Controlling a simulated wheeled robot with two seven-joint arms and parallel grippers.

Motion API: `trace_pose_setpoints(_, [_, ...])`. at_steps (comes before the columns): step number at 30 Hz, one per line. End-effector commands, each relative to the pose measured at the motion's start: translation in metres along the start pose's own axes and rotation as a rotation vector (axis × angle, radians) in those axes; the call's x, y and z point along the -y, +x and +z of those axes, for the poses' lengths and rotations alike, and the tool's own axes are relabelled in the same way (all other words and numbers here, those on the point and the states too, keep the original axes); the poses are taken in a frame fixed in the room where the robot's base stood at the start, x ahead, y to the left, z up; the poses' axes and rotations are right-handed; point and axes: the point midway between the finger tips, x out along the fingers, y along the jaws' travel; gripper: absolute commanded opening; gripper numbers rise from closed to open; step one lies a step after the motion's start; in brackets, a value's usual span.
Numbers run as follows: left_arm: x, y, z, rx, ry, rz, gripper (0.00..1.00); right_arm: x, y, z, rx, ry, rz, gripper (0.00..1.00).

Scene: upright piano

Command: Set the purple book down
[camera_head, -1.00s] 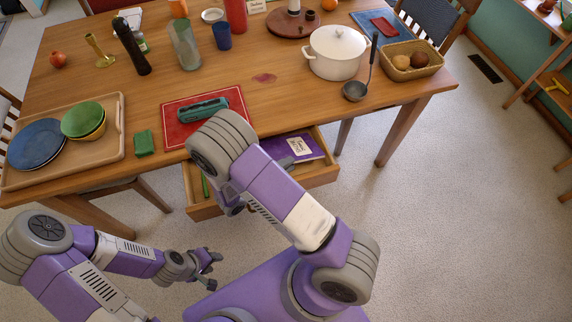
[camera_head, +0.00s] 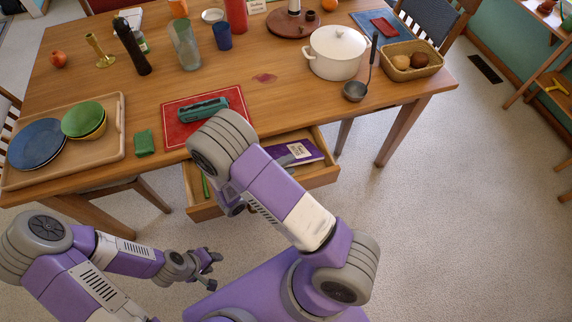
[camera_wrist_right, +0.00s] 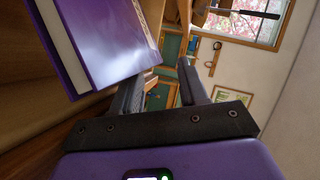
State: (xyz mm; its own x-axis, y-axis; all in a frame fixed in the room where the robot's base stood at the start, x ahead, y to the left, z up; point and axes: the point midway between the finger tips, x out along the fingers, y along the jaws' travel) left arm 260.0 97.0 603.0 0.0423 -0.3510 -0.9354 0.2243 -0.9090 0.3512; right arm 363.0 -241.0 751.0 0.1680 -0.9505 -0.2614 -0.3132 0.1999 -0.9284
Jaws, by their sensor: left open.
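The purple book (camera_head: 312,150) with a white label lies in the open drawer (camera_head: 325,175) under the table front, partly hidden by my right arm. In the right wrist view the book (camera_wrist_right: 105,45) is at the upper left, beside one finger and outside the gap. My right gripper (camera_wrist_right: 167,70) has its fingers apart, with only the room showing between them. In the head view it is mostly hidden behind my right forearm, at the drawer. My left gripper (camera_head: 210,262) is open and empty, low in front of the table, away from the book.
A green item (camera_head: 204,109) lies on a red mat (camera_head: 176,130) above the drawer. A wooden tray (camera_head: 113,140) with plates and bowls is at the left. A white pot (camera_head: 335,55), ladle (camera_head: 355,91) and basket (camera_head: 425,62) stand at the right. A green pen-like item (camera_head: 205,187) lies in the drawer.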

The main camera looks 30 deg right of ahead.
Motion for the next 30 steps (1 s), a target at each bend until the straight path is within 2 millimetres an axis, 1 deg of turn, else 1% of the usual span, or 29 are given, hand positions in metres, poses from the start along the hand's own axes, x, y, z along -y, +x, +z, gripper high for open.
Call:
trace_pose_setpoints(5, [-0.004, -0.011, 0.001, 0.0, 0.0, 0.0, 0.43, 0.003, -0.036, 0.0, 0.007, 0.0, 0.001, 0.42])
trace_pose_setpoints(9, [-0.007, -0.018, 0.001, 0.0, 0.0, 0.0, 0.43, 0.004, -0.069, 0.0, 0.006, 0.002, -0.001, 0.42])
trace_pose_setpoints(12, [-0.008, -0.022, 0.001, 0.0, 0.0, 0.0, 0.43, 0.004, -0.089, 0.0, 0.006, 0.004, -0.002, 0.42])
trace_pose_setpoints(15, [-0.009, -0.025, 0.001, 0.0, 0.0, 0.0, 0.43, 0.004, -0.104, 0.0, 0.005, 0.006, -0.003, 0.42])
trace_pose_setpoints(18, [-0.01, -0.026, 0.001, 0.0, 0.0, 0.0, 0.43, 0.004, -0.115, 0.0, 0.003, 0.006, -0.003, 0.42])
trace_pose_setpoints(21, [-0.01, -0.027, 0.001, 0.0, 0.0, 0.0, 0.43, 0.004, -0.12, 0.0, 0.003, 0.006, -0.004, 0.42])
trace_pose_setpoints(30, [-0.01, -0.026, 0.001, 0.0, 0.0, 0.0, 0.43, 0.004, -0.121, 0.0, 0.002, 0.006, -0.004, 0.42])
